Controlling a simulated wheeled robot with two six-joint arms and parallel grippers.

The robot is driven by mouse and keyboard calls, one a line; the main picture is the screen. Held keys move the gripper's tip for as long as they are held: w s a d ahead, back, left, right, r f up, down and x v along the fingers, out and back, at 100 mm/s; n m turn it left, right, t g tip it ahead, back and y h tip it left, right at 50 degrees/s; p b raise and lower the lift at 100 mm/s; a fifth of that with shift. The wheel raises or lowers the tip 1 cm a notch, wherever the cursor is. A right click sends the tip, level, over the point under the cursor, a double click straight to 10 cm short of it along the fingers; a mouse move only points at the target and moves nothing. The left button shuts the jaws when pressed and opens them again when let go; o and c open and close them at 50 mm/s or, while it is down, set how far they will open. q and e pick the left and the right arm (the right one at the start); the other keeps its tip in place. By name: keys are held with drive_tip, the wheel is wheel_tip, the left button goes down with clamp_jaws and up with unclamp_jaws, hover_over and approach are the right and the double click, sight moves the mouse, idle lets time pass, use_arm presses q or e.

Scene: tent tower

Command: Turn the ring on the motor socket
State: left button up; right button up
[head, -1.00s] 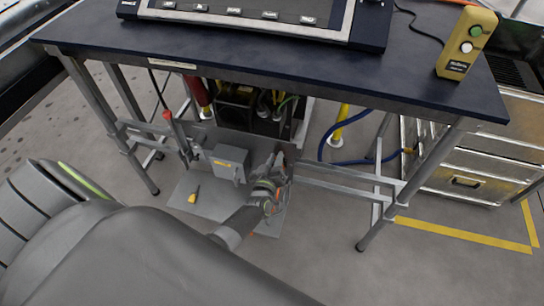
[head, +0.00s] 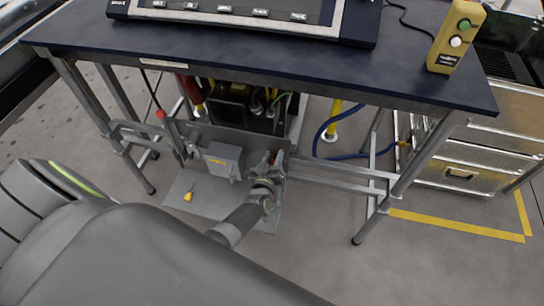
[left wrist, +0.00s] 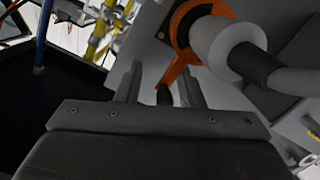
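In the left wrist view an orange ring (left wrist: 182,27) sits around a white and dark grey plug (left wrist: 228,45) at the upper right. An orange lever runs down from the ring to a dark tip (left wrist: 164,95). My left gripper (left wrist: 160,84) is open, with the lever's lower end between its two fingers; a gap shows on the left side. In the head view my left gripper (head: 272,163) is low under the table, right of a grey box (head: 222,160). It hides most of the socket there. My right gripper is in neither view.
The dark blue table (head: 300,72) stands above my left arm, with metal legs and crossbars around it. A small yellow object (head: 188,197) lies on the grey floor plate. A blue hose (head: 340,156) and drawers (head: 480,165) are to the right.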

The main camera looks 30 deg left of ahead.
use_arm(q)
drive_tip(key=shift+a, duration=0.1)
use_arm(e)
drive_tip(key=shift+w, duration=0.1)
use_arm(q)
drive_tip(key=shift+s, duration=0.55)
drive_tip(key=p+v, duration=0.1)
drive_tip(key=v, duration=1.5)
drive_tip(key=shift+d+p, duration=0.25)
drive_tip(key=shift+p, duration=0.05)
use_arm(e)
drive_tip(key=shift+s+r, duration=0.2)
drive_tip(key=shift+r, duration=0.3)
use_arm(q)
drive_tip(key=shift+s, duration=0.1)
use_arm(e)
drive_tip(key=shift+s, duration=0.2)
